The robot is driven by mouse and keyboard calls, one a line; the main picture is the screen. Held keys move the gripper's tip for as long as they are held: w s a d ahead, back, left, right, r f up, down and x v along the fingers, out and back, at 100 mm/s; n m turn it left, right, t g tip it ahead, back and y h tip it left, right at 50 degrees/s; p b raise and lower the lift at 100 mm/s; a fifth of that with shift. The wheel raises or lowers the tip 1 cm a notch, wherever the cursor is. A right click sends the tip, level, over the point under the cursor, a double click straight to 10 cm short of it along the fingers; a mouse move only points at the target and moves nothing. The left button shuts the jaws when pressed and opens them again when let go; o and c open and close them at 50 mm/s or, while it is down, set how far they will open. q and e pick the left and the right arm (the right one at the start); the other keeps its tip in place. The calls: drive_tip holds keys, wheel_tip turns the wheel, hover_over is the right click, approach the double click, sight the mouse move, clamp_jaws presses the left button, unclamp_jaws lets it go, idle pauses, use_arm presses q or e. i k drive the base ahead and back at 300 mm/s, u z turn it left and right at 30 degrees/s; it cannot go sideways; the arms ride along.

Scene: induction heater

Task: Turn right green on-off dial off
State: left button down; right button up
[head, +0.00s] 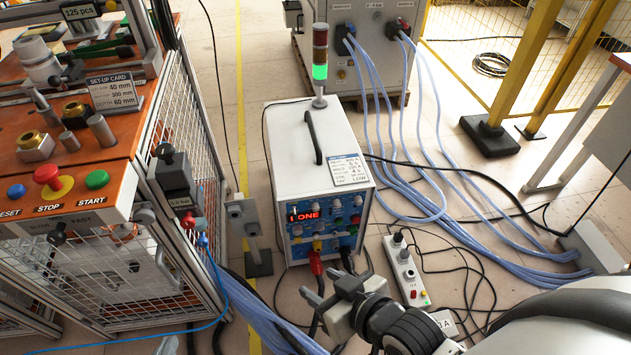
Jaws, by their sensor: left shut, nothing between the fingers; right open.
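The white heater box (318,150) stands on the floor at mid-view, its front panel facing me. The stack light's green segment (320,72) on top is lit. My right gripper (314,286) is open and empty, in front of and below the panel, apart from the knobs. Only a small grey part of my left gripper (167,345) shows at the bottom edge, shut and well left of the box.
Red and black cables (317,264) plug in low on the panel, near my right gripper. A power strip (407,270) lies to the right. A caged workbench (90,170) stands left. Blue hoses (420,190) run across the floor behind.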

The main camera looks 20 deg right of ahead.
sight(354, 230)
drive_tip(key=u, duration=0.9)
drive_tip(key=k, duration=0.75)
drive_tip(key=z, duration=0.8)
drive_tip(key=i, duration=1)
drive_tip(key=z, duration=0.1)
